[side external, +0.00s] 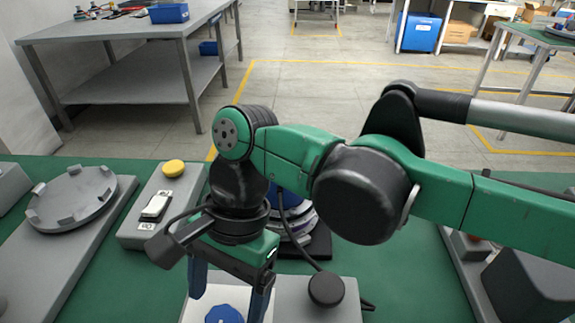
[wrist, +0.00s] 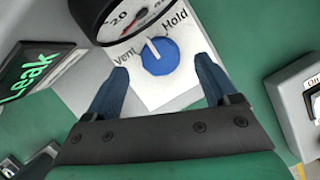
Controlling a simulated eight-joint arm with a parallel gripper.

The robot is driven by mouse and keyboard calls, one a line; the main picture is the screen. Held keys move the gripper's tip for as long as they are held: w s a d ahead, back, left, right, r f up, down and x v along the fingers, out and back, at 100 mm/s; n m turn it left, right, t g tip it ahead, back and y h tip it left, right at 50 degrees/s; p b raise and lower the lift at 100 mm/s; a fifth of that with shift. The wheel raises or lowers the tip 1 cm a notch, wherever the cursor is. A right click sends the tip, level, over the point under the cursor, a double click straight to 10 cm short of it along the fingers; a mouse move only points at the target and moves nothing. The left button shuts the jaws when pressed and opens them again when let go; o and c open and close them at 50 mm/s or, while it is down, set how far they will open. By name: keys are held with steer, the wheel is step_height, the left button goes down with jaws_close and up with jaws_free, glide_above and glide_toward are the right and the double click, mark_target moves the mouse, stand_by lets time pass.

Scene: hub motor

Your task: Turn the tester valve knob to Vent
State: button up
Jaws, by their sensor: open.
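The tester valve knob (wrist: 160,60) is a round blue knob with a white pointer line, on a white panel (wrist: 180,98). Its pointer aims up and slightly left in the wrist view, between the printed words Vent, on the left, and Hold, at upper right. In the side external view only the top of the blue knob (side external: 225,315) shows at the bottom edge. My gripper (side external: 230,293) is open, pointing down above the panel. In the wrist view its blue fingers (wrist: 161,66) lie to either side of the knob; I cannot tell whether they touch it.
A gauge (wrist: 128,20) sits beside the knob, and a screen (wrist: 36,80) reads Leak in green. A grey box with a yellow button (side external: 173,168) and a round grey fixture (side external: 75,198) stand to the left. A partly hidden blue and silver round part (side external: 297,220) is behind my wrist.

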steer(key=v, duration=0.3)
steer(key=shift+r, duration=0.25)
steer(key=w+d+r+t+y, duration=0.1)
steer(key=w+d+r+t, duration=0.25)
steer(key=w+d, duration=0.55)
steer(key=d+r+n+t, duration=0.1)
steer(key=d+t, duration=0.3)
steer(key=d, duration=1.3)
steer(key=shift+w+d+r+n, duration=0.15)
steer(key=shift+w+r+n, duration=0.15)
steer(key=shift+n, duration=0.5)
